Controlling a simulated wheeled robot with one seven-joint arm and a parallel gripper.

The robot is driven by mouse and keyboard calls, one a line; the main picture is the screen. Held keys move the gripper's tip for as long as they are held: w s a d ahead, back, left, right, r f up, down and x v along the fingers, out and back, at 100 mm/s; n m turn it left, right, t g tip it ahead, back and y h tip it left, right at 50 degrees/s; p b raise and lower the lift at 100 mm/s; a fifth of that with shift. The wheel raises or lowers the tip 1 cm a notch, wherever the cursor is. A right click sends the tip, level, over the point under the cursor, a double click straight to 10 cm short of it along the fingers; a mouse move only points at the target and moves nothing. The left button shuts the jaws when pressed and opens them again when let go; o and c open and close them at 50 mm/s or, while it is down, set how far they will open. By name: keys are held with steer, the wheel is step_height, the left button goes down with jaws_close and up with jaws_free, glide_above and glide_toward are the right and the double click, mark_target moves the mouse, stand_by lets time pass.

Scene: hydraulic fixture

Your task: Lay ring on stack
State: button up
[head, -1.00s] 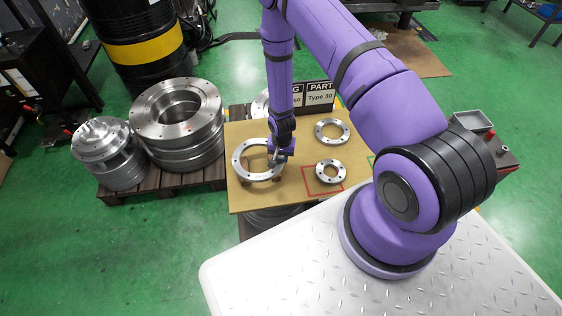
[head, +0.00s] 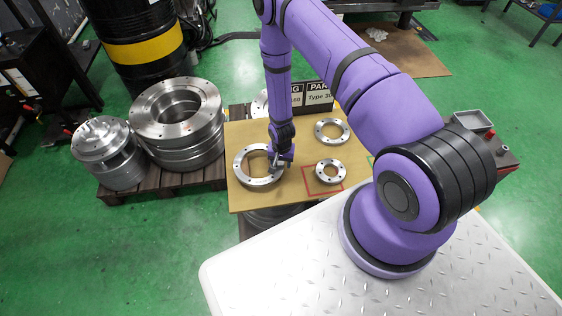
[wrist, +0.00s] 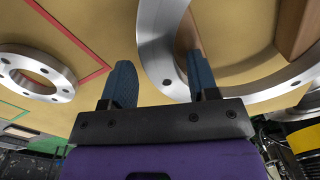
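A large steel ring (head: 240,176) with bolt holes lies at the left of the tan board (head: 297,198). It is also close up in the wrist view (wrist: 160,42). My gripper (head: 281,160) is at the ring's right side. In the wrist view my gripper (wrist: 162,78) has its two fingers apart, astride the ring's rim. The left finger is outside the ring with a narrow gap to it. The right finger is at the inside of the ring. Whether it touches the rim is hard to see. A wooden block (wrist: 298,28) shows inside the ring.
A small flange (head: 330,172) lies in a red square right of the ring. Another flange (head: 331,131) lies behind it. A sign (head: 318,97) stands at the board's back edge. Heavy steel parts (head: 176,112) stand on a pallet at the left.

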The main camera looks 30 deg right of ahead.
steer(key=shift+r, duration=0.1)
step_height(320, 180, up, 48)
steer(key=n+t, duration=0.2)
steer(key=n, duration=0.1)
steer(key=s+r+n+t, duration=0.2)
steer(key=s+r, duration=0.9)
steer(key=r, duration=0.3)
steer(key=s+r+n, duration=0.1)
steer(key=s+r, duration=0.2)
steer(key=s, duration=0.4)
steer(key=s+r+n+t, duration=0.1)
steer(key=s+r, duration=0.2)
steer(key=s, duration=0.4)
steer(key=shift+s+a, duration=0.15)
steer(key=shift+a, duration=0.25)
